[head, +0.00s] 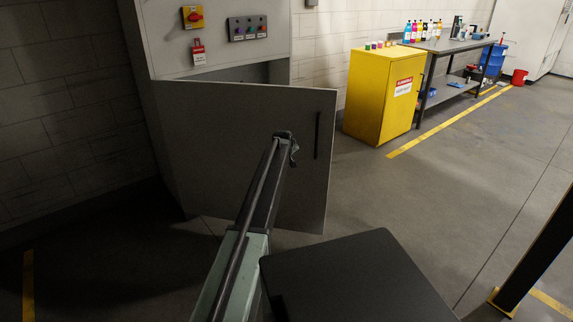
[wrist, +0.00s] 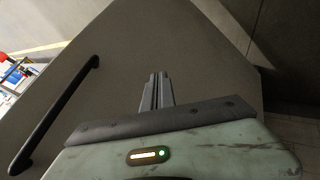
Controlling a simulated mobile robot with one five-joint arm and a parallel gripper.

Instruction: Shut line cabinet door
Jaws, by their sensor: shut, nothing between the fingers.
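The line cabinet (head: 212,52) is a grey cabinet at the upper left of the head view, with a red-and-yellow switch and a button panel on its front. Its door (head: 240,110) stands open, swung out to the right, with a dark vertical handle (head: 317,135) near its free edge. In the wrist view the door (wrist: 150,40) fills most of the picture, and the handle (wrist: 52,115) is at left. My gripper (wrist: 158,78) is shut and empty, pointing at the door panel away from the handle. Whether its tips touch the door I cannot tell.
A yellow cabinet (head: 383,95) stands right of the door, with small colored items on top. Behind it is a workbench (head: 452,46) with colored bottles. A dark post (head: 540,250) rises at the right. The floor between is clear.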

